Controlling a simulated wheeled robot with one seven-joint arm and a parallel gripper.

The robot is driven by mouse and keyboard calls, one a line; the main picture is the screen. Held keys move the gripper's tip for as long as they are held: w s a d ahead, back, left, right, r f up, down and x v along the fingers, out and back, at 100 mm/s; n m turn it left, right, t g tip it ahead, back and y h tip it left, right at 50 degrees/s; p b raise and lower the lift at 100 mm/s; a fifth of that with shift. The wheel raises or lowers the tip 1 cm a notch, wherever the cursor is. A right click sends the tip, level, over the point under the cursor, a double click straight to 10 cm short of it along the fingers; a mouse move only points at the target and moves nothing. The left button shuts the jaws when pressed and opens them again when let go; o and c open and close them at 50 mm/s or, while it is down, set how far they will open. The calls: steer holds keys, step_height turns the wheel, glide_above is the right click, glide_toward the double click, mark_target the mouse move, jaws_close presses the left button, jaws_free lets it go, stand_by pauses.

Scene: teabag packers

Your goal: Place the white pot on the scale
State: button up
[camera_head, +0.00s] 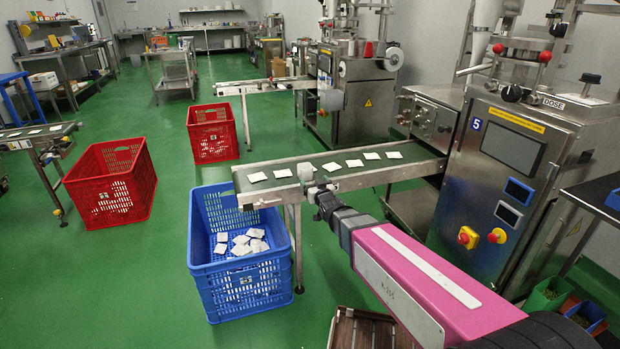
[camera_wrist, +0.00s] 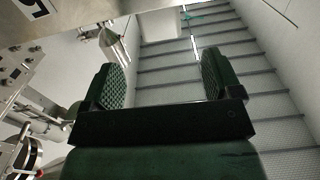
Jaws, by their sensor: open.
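I cannot make out a white pot or a scale in either view. In the wrist view my gripper (camera_wrist: 163,76) is open, with its two dark green ridged finger pads wide apart and nothing between them. In the head view my pink arm (camera_head: 415,285) reaches up and left, and its dark wrist end lies across the near edge of the middle conveyor (camera_head: 345,180). The fingers are too small to tell apart there.
White teabags lie along the conveyor. A blue crate (camera_head: 245,287) with several teabags stands at its left end. Red crates (camera_head: 112,190) stand further left. A steel packing machine (camera_head: 510,160) is on the right. Cluttered worktables line the back.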

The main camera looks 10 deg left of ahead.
steer(key=s+d+f+m+g+h, duration=0.1)
steer(key=s+d+f+g+h, duration=0.1)
steer(key=d, duration=0.8)
steer(key=s+d+f+m+g+h, duration=0.2)
steer(key=d+f, duration=0.4)
steer(key=d, duration=0.4)
steer(key=s+d+f+m+g+h, duration=0.1)
steer(key=s+d+f+g+h, duration=0.2)
steer(key=d, duration=0.8)
steer(key=f+g+h, duration=0.1)
steer(key=g, duration=0.1)
steer(key=shift+s+m+g+h, duration=0.2)
steer(key=shift+m+g+h, duration=0.2)
steer(key=shift+o, duration=0.5)
steer(key=s+d+f+m+g, duration=0.1)
steer(key=s+d+g, duration=0.4)
steer(key=s+d, duration=0.3)
steer(key=shift+s+d+g, duration=0.2)
steer(key=shift+s+g, duration=0.1)
steer(key=shift+s, duration=0.3)
